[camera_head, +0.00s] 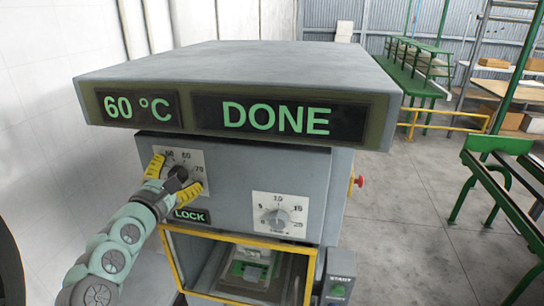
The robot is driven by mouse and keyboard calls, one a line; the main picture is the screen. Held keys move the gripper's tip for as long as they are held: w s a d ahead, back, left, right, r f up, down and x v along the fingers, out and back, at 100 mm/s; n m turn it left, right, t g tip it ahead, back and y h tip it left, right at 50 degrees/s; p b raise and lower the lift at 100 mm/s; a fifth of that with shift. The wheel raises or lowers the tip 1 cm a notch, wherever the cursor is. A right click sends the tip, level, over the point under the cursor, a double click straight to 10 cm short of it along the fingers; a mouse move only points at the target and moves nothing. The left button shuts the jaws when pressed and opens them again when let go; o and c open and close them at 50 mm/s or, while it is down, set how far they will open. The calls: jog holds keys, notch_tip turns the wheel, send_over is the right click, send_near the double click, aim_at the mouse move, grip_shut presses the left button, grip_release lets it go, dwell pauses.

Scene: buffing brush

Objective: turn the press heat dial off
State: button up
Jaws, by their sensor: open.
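The press (245,165) is a grey box with a wide flat top, and its display reads "60 °C" and "DONE". The heat dial (195,158) on the upper left of its front has a white scale with marks near 50, 60 and 70. Its dark knob is largely covered by my gripper, so I cannot read its setting. My gripper (172,183) is open, with its yellow fingers on either side of the knob, over the dial plate. I cannot tell whether they touch the knob.
A second dial (279,218) with a grey knob sits to the right. A LOCK label (191,215) is just below my gripper. The yellow-framed press opening (250,265) is underneath, with a START box (338,280) beside it. A red button (358,181) juts from the right side.

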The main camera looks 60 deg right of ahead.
jog(key=shift+c, duration=0.2)
jog(key=c, duration=1.2)
jog(key=shift+o, duration=0.2)
jog(key=shift+n, duration=0.3)
jog(key=n+p, duration=0.1)
jog(key=n, duration=0.2)
jog(key=shift+r+p, duration=0.1)
jog(key=shift+p, duration=0.3)
jog(key=shift+n+p, duration=0.65)
jog(key=shift+n, duration=1.55)
jog(key=shift+r, duration=0.15)
